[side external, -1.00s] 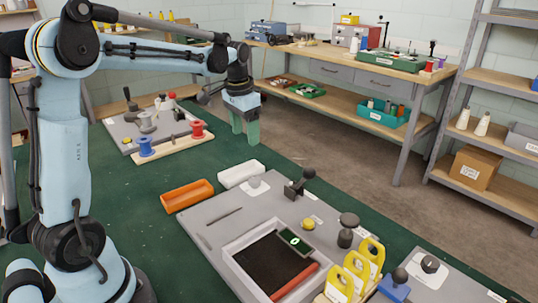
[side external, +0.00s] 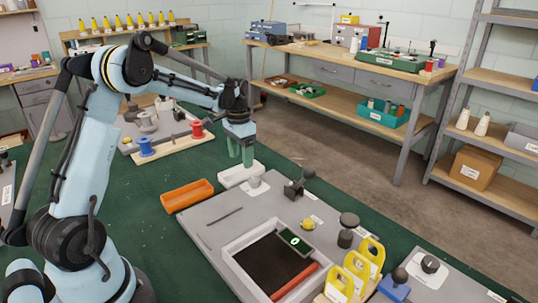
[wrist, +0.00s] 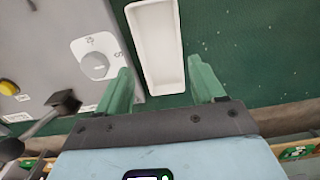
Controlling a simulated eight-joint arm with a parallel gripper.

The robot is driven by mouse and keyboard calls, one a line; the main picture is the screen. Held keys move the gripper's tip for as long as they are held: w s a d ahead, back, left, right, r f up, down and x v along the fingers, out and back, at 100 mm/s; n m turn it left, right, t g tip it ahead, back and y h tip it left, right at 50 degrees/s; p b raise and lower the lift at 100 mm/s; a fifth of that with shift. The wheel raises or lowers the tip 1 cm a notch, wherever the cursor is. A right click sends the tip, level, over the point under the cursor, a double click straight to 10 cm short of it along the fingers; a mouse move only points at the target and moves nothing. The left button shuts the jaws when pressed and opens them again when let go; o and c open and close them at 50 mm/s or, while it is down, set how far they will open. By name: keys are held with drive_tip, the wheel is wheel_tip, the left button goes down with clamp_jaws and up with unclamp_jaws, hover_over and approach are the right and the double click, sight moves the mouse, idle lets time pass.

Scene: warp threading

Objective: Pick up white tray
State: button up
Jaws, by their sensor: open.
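The white tray (side external: 234,174) is a small oblong open tray on the green table, beside the orange tray in the side view. In the wrist view the white tray (wrist: 157,45) lies ahead of my gripper, its near end between the two green fingers. My gripper (side external: 241,157) is open and empty, pointing down above the white tray in the side view. In the wrist view my gripper (wrist: 160,85) has its fingers spread wider than the tray. I cannot tell how large the height gap is.
An orange tray (side external: 187,195) lies to the left. A grey panel (side external: 215,226) with a knob (side external: 256,184) and a black lever (side external: 295,188) lies close by the white tray. A wooden rack with red and blue spools (side external: 172,143) stands behind. Green tabletop (wrist: 235,45) is free beside the tray.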

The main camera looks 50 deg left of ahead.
sight(241, 167)
wheel_tip(241, 167, down, 5)
drive_tip(key=shift+r, duration=0.1)
drive_tip(key=shift+c, duration=0.3)
drive_tip(key=c, duration=0.7)
drive_tip(key=shift+o, duration=0.2)
